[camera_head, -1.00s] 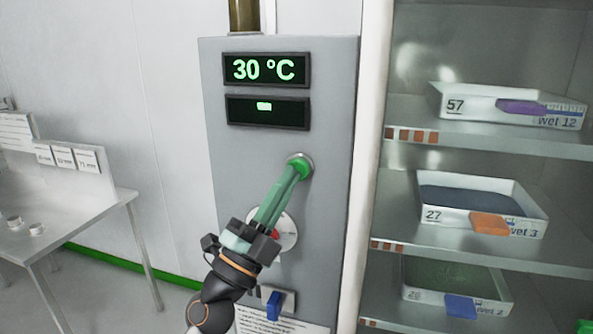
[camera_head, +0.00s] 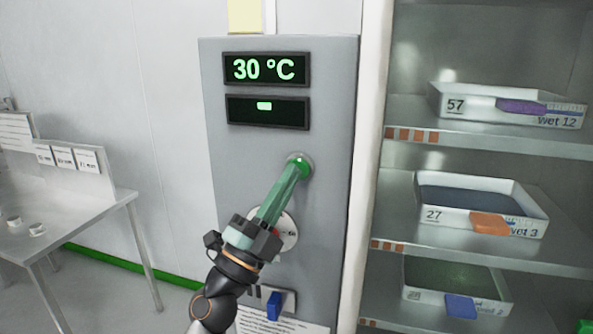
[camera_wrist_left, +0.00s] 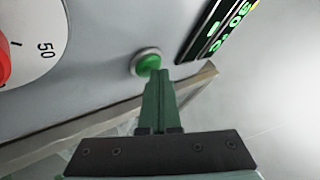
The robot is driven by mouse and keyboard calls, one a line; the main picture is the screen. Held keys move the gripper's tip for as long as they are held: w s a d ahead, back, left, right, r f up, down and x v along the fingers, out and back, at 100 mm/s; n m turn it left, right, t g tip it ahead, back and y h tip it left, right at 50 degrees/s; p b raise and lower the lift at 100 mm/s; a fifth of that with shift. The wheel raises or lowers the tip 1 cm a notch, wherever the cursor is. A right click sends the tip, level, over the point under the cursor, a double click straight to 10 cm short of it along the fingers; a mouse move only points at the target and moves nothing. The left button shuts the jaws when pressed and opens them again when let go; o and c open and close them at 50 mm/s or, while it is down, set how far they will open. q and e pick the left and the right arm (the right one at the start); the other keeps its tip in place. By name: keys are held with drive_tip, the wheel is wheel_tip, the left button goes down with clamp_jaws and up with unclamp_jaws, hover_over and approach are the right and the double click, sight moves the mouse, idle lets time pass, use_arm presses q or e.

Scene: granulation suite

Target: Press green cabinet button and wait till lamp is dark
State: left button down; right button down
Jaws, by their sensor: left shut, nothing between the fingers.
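The green button (camera_head: 300,162) in its pale round collar sits on the front of the grey cabinet (camera_head: 334,120). It also shows in the left wrist view (camera_wrist_left: 147,62). My left gripper (camera_head: 296,172) is shut and empty, its green fingertips at the button's face. In the left wrist view the fingertips (camera_wrist_left: 156,74) overlap the button's lower edge; I cannot tell how hard they press. The lamp (camera_head: 244,16) on top of the cabinet is bright pale yellow, its top cut off by the frame. My right gripper is not in view.
The upper display (camera_head: 265,69) reads 30 °C; the lower display (camera_head: 266,111) shows a short green bar. A round dial (camera_head: 288,232) and a blue switch (camera_head: 273,305) sit below the button. Shelves with labelled trays (camera_head: 480,205) stand right, a table (camera_head: 75,222) left.

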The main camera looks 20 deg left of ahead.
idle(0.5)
use_arm(q)
drive_tip(key=shift+s+p, duration=0.4)
drive_tip(key=shift+s, duration=0.45)
drive_tip(key=s+p, duration=0.1)
drive_tip(key=s, duration=0.4)
drive_tip(key=shift+a, duration=0.15)
